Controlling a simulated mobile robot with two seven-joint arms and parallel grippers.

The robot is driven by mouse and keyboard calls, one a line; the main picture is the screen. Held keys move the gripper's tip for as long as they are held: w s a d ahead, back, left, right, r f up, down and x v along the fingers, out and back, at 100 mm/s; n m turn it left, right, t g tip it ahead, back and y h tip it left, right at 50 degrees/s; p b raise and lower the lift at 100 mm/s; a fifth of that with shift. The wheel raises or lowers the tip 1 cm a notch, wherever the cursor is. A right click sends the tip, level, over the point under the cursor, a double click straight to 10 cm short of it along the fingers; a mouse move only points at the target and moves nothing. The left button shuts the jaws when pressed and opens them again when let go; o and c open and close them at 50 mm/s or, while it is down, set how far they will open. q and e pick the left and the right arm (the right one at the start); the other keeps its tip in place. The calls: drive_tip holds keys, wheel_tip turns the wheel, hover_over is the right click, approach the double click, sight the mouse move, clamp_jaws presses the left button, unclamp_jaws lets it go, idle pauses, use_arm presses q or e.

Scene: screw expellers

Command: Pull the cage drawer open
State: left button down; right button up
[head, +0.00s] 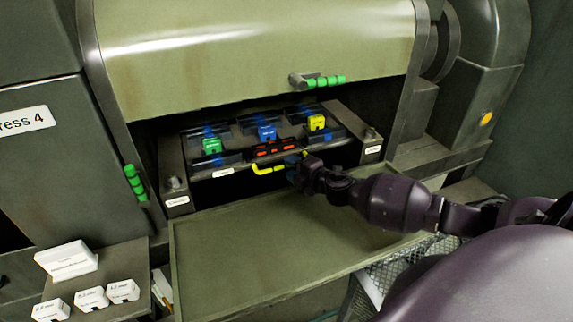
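The cage drawer (228,174) sits in the dark opening under the raised pale-green cover of the machine, between two dark side rails. A yellow handle (266,170) is on its front, below a row of red marks. Green, blue and yellow blocks stand on the drawer's top. My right gripper (296,172) is at the right end of the yellow handle, its arm coming from the right. Its fingers are small and dark, so I cannot tell whether they are closed on the handle. My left gripper is not in view.
A flat green tray (270,245) lies below and in front of the drawer. A green-gripped handle (318,82) is on the cover (250,45), another (135,183) at the left. A side shelf (125,262) holds several white boxes. Wire mesh (400,268) is lower right.

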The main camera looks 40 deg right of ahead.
drive_tip(key=shift+x, duration=1.25)
clamp_jaws()
